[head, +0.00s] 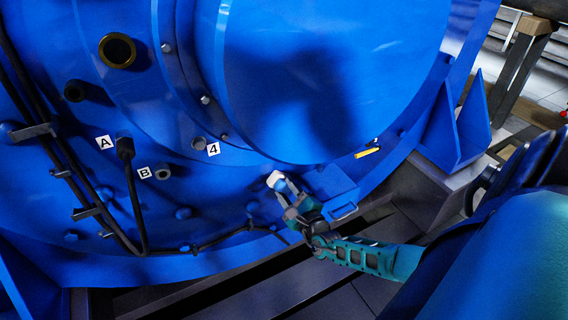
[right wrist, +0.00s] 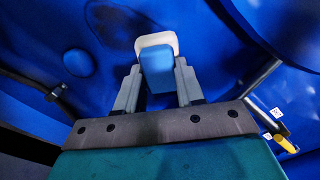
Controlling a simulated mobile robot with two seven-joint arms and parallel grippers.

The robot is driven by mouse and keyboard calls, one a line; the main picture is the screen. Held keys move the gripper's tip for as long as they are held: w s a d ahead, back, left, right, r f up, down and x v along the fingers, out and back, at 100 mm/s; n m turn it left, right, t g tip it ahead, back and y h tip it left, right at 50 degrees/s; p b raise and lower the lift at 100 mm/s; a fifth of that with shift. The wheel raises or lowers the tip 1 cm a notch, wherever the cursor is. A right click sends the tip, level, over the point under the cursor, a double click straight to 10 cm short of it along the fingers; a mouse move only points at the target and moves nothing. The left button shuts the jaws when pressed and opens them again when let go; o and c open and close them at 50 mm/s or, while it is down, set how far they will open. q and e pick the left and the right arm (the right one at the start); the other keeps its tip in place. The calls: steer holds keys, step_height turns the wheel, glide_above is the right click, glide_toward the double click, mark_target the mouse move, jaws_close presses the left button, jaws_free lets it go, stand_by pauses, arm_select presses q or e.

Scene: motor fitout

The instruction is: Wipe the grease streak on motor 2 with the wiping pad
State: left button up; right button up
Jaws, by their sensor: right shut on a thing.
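A large blue motor (head: 335,70) fills most of the head view, and its blue surface (right wrist: 215,65) also backs the right wrist view. No number 2 shows on it. My right gripper (head: 284,187) is in front of its lower part, shut on the wiping pad (head: 275,179). In the right wrist view the pad (right wrist: 158,68) is a blue block with a white face at its far end, between the two fingers (right wrist: 157,88). The white face is close to the motor; I cannot tell whether it touches. My left gripper is out of view.
Labels A (head: 105,142), B (head: 145,172) and 4 (head: 213,149) sit left of the gripper. Black cables (head: 133,205) run along the motor's left. A yellow-handled part (head: 367,152) is up and right of the gripper. A blue bracket (head: 458,130) stands at the right.

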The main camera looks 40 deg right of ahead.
steer(key=shift+w+a+r, duration=0.1)
steer(key=shift+w+a, duration=0.35)
steer(key=shift+a, duration=1.3)
steer(key=shift+w+a, duration=0.45)
steer(key=shift+a, duration=1.35)
steer(key=shift+w+a+r, duration=0.1)
steer(key=shift+w+a, duration=0.35)
steer(key=shift+a, duration=1.3)
steer(key=shift+s+d+r, duration=0.1)
steer(key=shift+s+d, duration=0.2)
steer(key=shift+d, duration=1)
steer(key=shift+s+d, duration=0.35)
steer(key=shift+d, duration=0.95)
steer(key=shift+s+d+r, duration=0.1)
steer(key=shift+s+d, duration=0.2)
steer(key=shift+d, duration=1)
steer(key=shift+s+d+f, duration=0.1)
steer(key=shift+s+d, duration=0.15)
steer(key=shift+d, duration=0.45)
steer(key=shift+s+d, duration=0.2)
steer(key=shift+d, duration=0.5)
steer(key=shift+w, duration=0.1)
